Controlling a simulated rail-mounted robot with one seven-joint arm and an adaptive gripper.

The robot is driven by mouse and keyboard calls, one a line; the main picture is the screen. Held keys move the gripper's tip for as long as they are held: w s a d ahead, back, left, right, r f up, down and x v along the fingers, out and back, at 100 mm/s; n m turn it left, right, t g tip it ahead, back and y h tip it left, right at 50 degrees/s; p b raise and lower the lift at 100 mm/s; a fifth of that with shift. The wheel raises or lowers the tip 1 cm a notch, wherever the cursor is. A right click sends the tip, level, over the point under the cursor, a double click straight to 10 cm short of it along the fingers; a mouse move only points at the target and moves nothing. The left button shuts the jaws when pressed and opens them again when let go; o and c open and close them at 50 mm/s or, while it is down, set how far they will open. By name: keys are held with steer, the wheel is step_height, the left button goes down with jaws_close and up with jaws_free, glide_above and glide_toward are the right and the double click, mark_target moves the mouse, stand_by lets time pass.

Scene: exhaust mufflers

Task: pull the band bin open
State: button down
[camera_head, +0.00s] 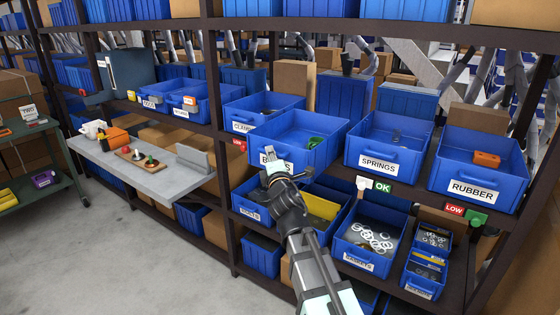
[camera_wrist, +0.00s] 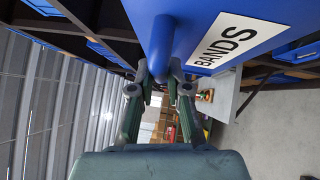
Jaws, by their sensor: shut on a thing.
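The band bin (camera_head: 318,158) is a blue open-topped bin on the middle shelf, left of the springs bin. It stands out past the clamp bin beside it, and a green item (camera_head: 315,142) lies inside. Its label is partly hidden by my gripper (camera_head: 272,172) in the head view. In the wrist view the bin's front (camera_wrist: 225,20) fills the top, with a white BANDS label (camera_wrist: 237,43). There my gripper (camera_wrist: 160,78) has both fingers shut on the rounded blue handle (camera_wrist: 161,45) below the bin front.
The springs bin (camera_head: 380,165) and rubber bin (camera_head: 468,188) stand to the right, the clamp bin (camera_head: 240,122) to the left. Lower bins hold gaskets (camera_head: 368,240) and small parts. A grey ledge (camera_head: 165,182) juts out at left. The floor (camera_head: 110,255) in front is clear.

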steer(key=shift+s+a+b, duration=0.8)
steer(key=shift+s+a, duration=0.15)
steer(key=shift+s, duration=0.3)
steer(key=c, duration=1.1)
jaws_free()
steer(key=shift+c, duration=0.2)
steer(key=s+f, duration=0.1)
steer(key=s, duration=0.6)
steer(key=shift+s+d, duration=0.2)
steer(key=shift+d, duration=0.25)
